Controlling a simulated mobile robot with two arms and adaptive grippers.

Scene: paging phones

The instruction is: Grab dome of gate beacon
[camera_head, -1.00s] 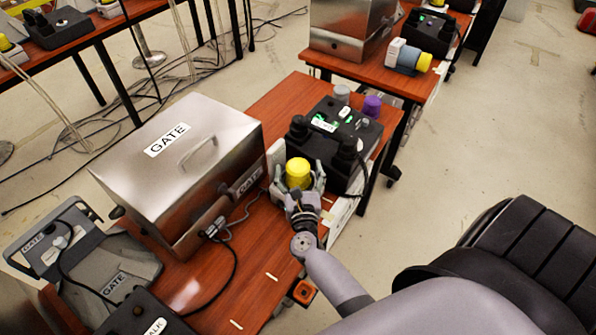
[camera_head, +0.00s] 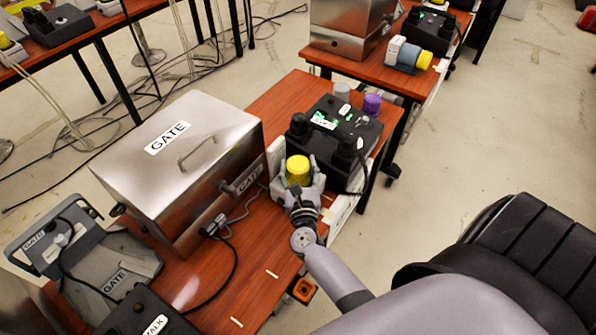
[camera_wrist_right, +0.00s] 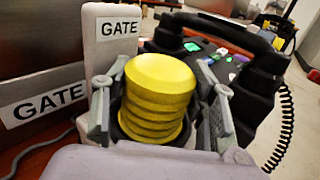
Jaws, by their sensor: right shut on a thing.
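The gate beacon's yellow ribbed dome (camera_head: 298,170) stands upright near the front of the middle table; it also fills the middle of the right wrist view (camera_wrist_right: 158,97). A white plate with a GATE label (camera_wrist_right: 112,28) stands right behind and to the left of it. My right gripper (camera_head: 298,180) is shut on the dome, with one finger on each side; the fingers also show in the right wrist view (camera_wrist_right: 158,112). The dome's lower edge is hidden by the gripper. My left gripper is not in view.
A steel GATE box (camera_head: 175,165) stands close on the left of the gripper. Cables lie on the table (camera_head: 262,235). A black chair (camera_head: 500,255) is at the right.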

